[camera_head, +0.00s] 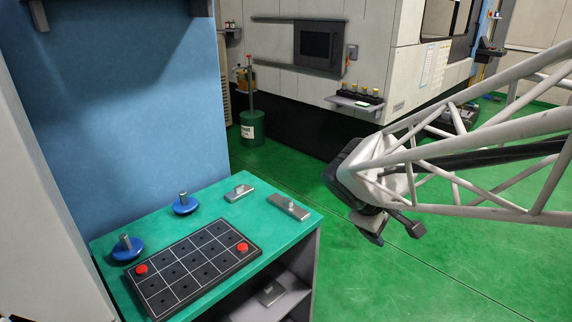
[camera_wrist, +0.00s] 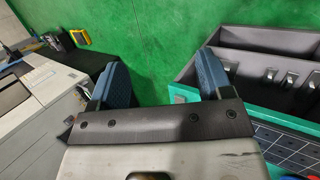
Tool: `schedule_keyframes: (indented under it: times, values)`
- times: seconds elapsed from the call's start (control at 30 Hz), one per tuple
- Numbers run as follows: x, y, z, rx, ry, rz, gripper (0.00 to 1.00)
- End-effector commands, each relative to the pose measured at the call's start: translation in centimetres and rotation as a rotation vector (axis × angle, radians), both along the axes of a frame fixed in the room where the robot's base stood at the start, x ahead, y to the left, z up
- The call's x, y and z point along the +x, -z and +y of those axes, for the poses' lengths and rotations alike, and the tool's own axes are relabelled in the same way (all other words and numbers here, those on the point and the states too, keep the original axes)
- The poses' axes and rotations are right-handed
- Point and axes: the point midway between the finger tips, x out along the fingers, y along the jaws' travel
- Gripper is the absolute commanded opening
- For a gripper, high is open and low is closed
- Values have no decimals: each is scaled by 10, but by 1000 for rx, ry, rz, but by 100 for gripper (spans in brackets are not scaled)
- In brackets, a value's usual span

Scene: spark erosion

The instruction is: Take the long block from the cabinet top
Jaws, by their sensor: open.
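The cabinet's green top (camera_head: 215,213) carries two grey metal blocks. The longer block (camera_head: 284,205) lies near the right edge, with a small raised feature on it. A shorter block (camera_head: 237,194) lies to its left and further back. My gripper (camera_head: 390,228) is in the air to the right of the cabinet, clear of both blocks. The green top's edge (camera_wrist: 182,92) shows beside the right finger there, partly hidden.
Two blue discs with metal pins (camera_head: 185,205) (camera_head: 127,248) and a black grid board (camera_head: 190,268) with two red knobs share the top. A blue wall panel (camera_head: 130,100) rises behind. Another block (camera_head: 270,293) lies on the lower shelf. Green floor (camera_head: 460,265) is open around my gripper.

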Motion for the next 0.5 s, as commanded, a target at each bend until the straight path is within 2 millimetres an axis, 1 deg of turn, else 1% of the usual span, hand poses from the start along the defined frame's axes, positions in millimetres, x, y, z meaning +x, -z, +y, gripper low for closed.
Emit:
schedule_keyframes:
  times: [0.03, 0.27, 0.37, 0.5]
  values:
    - [14, 5, 3, -41, -48, 17, 72]
    - [74, 20, 17, -240, -288, 82, 72]
    - [100, 29, 27, -325, -394, 112, 72]
    - [136, 43, 46, -443, -546, 150, 72]
